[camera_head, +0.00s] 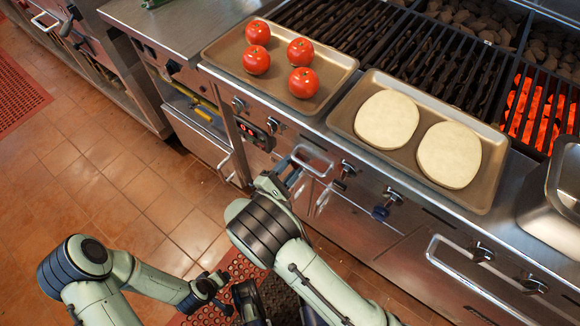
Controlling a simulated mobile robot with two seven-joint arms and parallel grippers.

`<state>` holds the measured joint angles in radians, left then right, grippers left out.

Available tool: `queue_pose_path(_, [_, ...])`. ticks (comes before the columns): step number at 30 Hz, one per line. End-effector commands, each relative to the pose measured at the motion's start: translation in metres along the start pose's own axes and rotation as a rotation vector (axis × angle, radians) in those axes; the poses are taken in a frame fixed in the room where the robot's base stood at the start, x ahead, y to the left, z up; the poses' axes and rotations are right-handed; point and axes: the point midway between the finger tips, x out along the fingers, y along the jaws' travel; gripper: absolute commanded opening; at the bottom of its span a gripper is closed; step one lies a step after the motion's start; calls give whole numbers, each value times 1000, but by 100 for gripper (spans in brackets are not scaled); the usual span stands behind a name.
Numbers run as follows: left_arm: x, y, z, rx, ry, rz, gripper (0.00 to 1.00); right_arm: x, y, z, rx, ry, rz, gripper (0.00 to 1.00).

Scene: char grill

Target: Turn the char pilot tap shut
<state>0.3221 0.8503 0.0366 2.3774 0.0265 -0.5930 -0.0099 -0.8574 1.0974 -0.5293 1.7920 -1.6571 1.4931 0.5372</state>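Several metal knobs line the grill's front panel, one of them a knob (347,168) below the trays. A dark blue knob (380,213) sits lower on the front. A yellow pipe or lever (203,114) shows in an open bay left of the grill. No label is readable, so I cannot tell which is the char pilot tap. My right gripper (292,174) is at the grill front, close to a looped metal handle (313,160); its fingers are too small to read. My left gripper (222,290) hangs low over the floor, fingers apart and empty, away from the grill.
A tray (233,70) with tomatoes and a tray (345,117) with two pale flat rounds rest on the grill's front edge. Coals glow red (535,105) under the right grate. A metal pan (550,205) stands at right. Tiled floor (130,180) is clear at left.

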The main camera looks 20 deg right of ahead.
Motion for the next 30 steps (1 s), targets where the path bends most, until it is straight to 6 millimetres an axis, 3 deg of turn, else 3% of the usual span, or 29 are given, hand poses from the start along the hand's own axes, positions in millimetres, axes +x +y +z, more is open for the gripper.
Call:
queue_pose_path(18, [7,-3,-10,-2,29,-3,43,-1,0,-1,544,5,-3,8])
queue_pose_path(30, [11,-8,-3,-7,8,-11,43,-2,1,-1,719,6,-3,8])
